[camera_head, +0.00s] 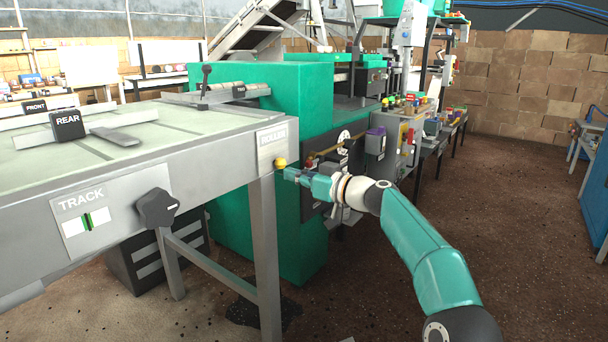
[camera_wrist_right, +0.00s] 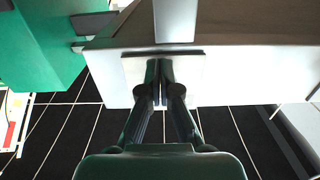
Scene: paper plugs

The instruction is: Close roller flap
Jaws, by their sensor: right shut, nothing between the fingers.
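A plate marked ROLLER (camera_head: 272,138) sits on the corner of the grey table frame. A yellow knob (camera_head: 281,162) sticks out just below it. My right gripper (camera_head: 286,172) is shut and empty, with its fingertips at the knob, just below and right of it; I cannot tell whether they touch. In the right wrist view the closed fingertips (camera_wrist_right: 160,66) point at a pale square plate (camera_wrist_right: 190,72) on the frame, and hide its middle. The roller flap itself cannot be made out clearly. My left gripper is not in view.
The grey table (camera_head: 100,140) with TRACK label and dark hexagonal knob (camera_head: 157,208) fills the left. A green machine housing (camera_head: 285,90) stands behind the gripper. A table leg (camera_head: 265,255) is below. The brown floor (camera_head: 515,215) at right is open.

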